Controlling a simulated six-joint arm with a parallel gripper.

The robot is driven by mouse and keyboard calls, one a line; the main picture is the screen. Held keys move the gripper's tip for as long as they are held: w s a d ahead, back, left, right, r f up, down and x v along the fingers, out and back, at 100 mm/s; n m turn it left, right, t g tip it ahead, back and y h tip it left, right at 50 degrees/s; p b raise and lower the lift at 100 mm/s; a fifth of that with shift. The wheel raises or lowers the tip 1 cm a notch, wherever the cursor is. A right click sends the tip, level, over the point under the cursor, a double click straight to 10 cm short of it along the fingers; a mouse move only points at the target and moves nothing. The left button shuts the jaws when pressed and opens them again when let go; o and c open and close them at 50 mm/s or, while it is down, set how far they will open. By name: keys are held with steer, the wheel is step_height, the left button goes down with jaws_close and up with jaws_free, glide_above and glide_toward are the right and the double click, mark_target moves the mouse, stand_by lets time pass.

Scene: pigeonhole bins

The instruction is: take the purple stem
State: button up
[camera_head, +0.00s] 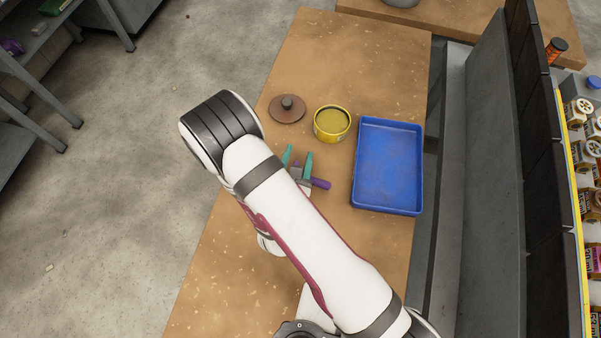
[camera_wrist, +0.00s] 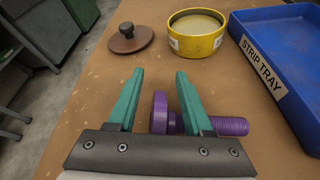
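The purple stem (camera_wrist: 230,126) lies on its side on the brown tabletop, with a flat round flange (camera_wrist: 160,112) at its left end and a ridged shaft pointing right. In the head view the stem (camera_head: 320,183) shows only partly beside my gripper (camera_head: 298,153). In the wrist view my gripper (camera_wrist: 159,76) is open, with its two teal fingers apart. The flange appears between the fingers, and the right finger crosses in front of the shaft. I cannot tell whether the fingers touch it.
A brown round lid with a knob (camera_head: 288,108) and a yellow round tin (camera_head: 332,123) stand beyond my gripper. A blue tray (camera_head: 420,170), labelled STRIP TRAY, lies to the right. A dark upright panel (camera_head: 480,180) stands past the table's right edge. The table's front left is clear.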

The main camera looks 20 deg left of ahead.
jaws_close()
steer(key=shift+d+f, duration=0.1)
stand_by(1.1)
